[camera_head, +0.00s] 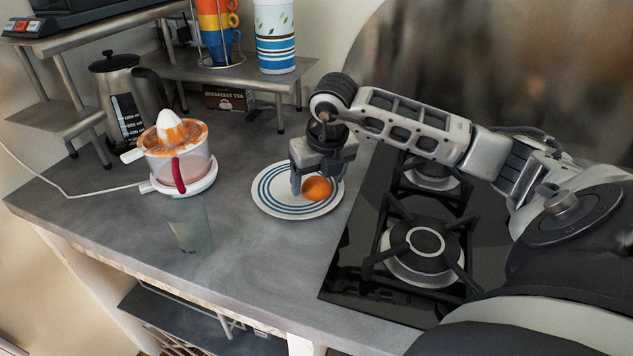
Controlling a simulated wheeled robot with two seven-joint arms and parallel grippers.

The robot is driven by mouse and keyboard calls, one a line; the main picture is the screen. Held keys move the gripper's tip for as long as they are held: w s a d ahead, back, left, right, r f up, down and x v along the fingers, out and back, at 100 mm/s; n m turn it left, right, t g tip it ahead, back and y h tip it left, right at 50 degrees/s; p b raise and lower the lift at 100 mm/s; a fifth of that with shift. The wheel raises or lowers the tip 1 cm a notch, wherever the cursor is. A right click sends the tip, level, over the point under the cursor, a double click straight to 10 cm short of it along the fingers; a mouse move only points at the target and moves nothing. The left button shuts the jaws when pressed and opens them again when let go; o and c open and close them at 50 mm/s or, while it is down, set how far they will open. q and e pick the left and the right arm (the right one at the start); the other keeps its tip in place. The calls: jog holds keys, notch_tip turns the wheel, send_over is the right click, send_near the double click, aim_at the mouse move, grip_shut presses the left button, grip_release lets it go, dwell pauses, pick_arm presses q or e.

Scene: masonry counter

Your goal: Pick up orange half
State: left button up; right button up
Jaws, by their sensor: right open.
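The orange half (317,188) shows its rounded skin and rests on a white plate with blue rings (283,209). The plate lies on the grey counter, left of the stove. My right gripper (313,183) is over the plate, pointing down, with its fingers open. One finger is at the left of the orange half; the other is close to its right side. I cannot tell whether either finger touches it. My left gripper is not in view.
A citrus juicer (177,155) and a clear glass (189,229) stand left of the plate. A steel kettle (121,98) is at the back left. A metal shelf (222,73) holds cups and a striped canister (274,38). The gas stove (424,245) is at the right.

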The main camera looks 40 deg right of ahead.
jog(key=shift+w+f, duration=0.1)
jog(key=shift+f, duration=0.1)
jog(key=c, duration=1.1)
jog(key=shift+r, duration=0.15)
